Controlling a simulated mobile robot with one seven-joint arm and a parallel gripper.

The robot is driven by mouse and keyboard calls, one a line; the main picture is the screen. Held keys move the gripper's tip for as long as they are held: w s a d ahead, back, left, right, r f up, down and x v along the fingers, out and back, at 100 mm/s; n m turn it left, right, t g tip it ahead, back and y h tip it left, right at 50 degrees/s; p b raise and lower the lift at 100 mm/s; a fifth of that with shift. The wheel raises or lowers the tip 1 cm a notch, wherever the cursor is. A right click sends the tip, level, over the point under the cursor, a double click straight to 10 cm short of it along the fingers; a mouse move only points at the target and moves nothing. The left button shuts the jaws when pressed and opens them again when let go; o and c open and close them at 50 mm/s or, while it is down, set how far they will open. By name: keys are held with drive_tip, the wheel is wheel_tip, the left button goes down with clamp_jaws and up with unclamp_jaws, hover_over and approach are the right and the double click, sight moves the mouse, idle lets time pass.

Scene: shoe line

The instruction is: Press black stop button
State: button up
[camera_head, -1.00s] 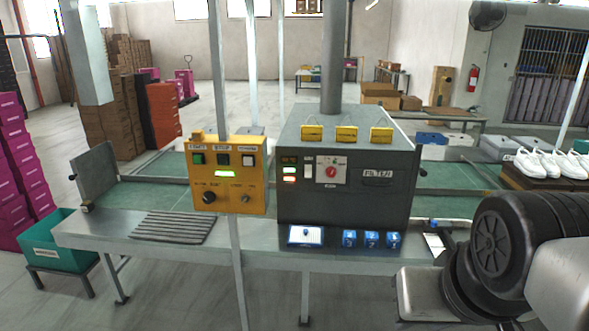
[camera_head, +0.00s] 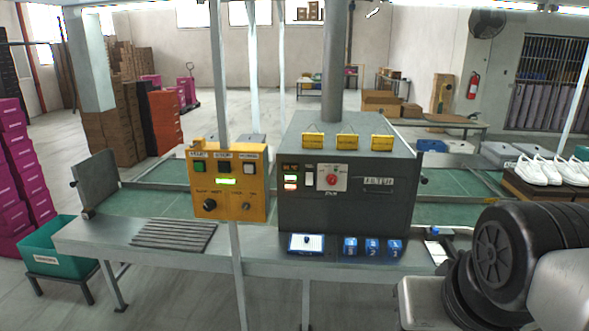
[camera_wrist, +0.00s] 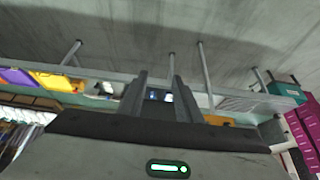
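The yellow control box (camera_head: 228,185) is fixed at a post on the near side of the conveyor line in the head view. A lit green strip and dark knobs are below. My gripper (camera_wrist: 160,76) shows only in the wrist view; its two fingers are apart with nothing between them. A yellow patch (camera_wrist: 219,120) beside the right finger may be the control box. The stop button cannot be made out there.
A grey machine (camera_head: 345,185) with yellow tags stands right of the control box. A metal ledge (camera_head: 120,238) with a ribbed mat and small blue items runs below. A teal bin (camera_head: 55,255) is at left. White shoes (camera_head: 540,170) are at right, behind my arm.

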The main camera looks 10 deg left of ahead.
clamp_jaws()
idle(1.9)
